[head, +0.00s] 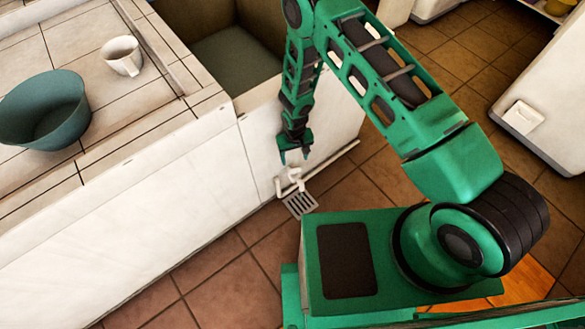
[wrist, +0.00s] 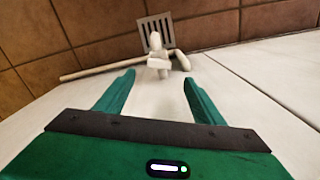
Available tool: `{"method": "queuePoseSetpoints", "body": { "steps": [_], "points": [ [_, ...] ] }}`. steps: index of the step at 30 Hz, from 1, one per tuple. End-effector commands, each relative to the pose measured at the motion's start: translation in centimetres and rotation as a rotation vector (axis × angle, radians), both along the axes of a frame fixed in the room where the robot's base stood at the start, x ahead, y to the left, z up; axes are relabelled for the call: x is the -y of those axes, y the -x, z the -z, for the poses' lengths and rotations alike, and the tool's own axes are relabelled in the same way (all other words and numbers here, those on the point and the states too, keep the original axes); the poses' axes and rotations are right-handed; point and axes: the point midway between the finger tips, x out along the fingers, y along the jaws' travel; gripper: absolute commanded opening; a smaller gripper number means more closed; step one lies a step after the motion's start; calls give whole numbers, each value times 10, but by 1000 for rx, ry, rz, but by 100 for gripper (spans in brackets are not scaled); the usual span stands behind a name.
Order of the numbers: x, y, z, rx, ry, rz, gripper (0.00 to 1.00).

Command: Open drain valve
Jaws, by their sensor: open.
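The drain valve (head: 295,174) is a small white fitting on a white pipe (head: 335,160), low at the foot of the white basin wall. In the wrist view the valve (wrist: 159,66) shows beyond my fingertips, roughly between them, with the pipe (wrist: 100,70) running to the left. My gripper (head: 294,156) points down just above the valve in the head view. In the wrist view my gripper (wrist: 157,80) is open, its two green fingers apart with nothing between them. The fingers appear apart from the valve. Whether its handle is turned is too small to tell.
A metal floor grate (head: 300,205) lies on the brown tiles below the valve. The basin wall (head: 150,205) stands close beside my gripper. A teal bowl (head: 45,108) and a white mug (head: 122,57) stand on the tiled counter.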

Motion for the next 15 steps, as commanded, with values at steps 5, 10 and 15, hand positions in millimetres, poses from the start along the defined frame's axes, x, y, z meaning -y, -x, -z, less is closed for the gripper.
{"method": "queuePoseSetpoints", "body": {
  "steps": [5, 10, 15],
  "points": [
    [2, 0, 29, -2, 1, 0, 62],
    [1, 1, 58, -2, 0, -1, 62],
    [1, 0, 81, 0, -1, -1, 62]
  ]
}}
